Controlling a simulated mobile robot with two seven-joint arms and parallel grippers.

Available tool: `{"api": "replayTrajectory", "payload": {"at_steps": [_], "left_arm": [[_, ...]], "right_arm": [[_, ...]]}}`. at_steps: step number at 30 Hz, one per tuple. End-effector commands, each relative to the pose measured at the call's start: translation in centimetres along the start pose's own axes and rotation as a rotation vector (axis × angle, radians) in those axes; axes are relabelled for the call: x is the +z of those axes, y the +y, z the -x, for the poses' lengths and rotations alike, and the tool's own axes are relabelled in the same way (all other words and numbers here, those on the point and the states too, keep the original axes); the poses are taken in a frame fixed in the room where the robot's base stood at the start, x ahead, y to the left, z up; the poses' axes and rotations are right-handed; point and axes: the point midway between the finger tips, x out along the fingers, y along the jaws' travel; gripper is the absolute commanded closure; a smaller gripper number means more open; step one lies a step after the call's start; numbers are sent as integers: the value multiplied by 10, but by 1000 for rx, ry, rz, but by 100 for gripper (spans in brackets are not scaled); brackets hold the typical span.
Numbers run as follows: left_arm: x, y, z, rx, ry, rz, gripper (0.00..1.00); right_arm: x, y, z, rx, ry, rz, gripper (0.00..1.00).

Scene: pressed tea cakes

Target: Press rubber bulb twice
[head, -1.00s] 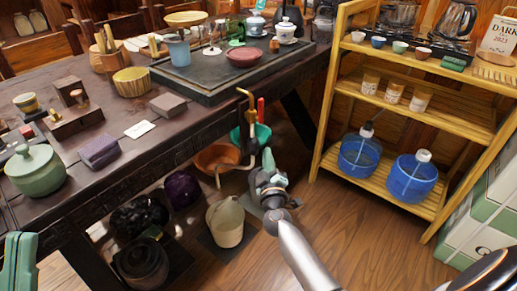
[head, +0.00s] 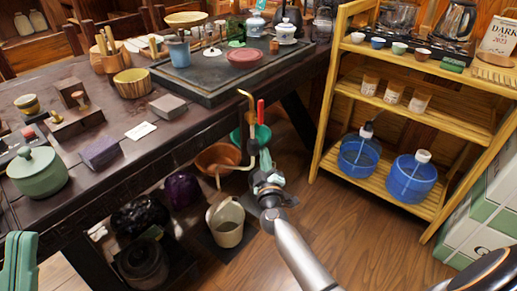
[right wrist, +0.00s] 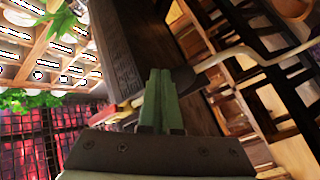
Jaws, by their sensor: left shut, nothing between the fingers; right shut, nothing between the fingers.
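I cannot single out the rubber bulb for certain in either view. A bent brass pipe (head: 248,125) with a red upright part (head: 261,112) stands at the table's front edge in the head view. My right gripper (head: 267,162) is just below and in front of this pipe, shut and empty. Its green fingers (right wrist: 159,90) are pressed together in the right wrist view, where a pale curved pipe (right wrist: 260,52) passes to the right of the tips. My left gripper (head: 20,262) is at the bottom left corner, shut and away from the table things.
The dark table (head: 190,125) carries a tea tray (head: 205,88), a green lidded jar (head: 38,172) and small blocks. Below are a white bucket (head: 228,228) and a copper bowl (head: 215,160). A bamboo shelf (head: 405,115) with blue bottles (head: 411,178) stands right. Floor between is clear.

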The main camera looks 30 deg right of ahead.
Motion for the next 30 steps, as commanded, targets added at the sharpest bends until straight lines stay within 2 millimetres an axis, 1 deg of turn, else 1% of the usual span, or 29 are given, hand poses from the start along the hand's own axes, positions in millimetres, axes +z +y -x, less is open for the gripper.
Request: {"api": "replayTrajectory", "payload": {"at_steps": [30], "left_arm": [[0, 0, 0, 1, -1, 0, 100]], "right_arm": [[-4, -4, -6, 1, 0, -1, 100]]}}
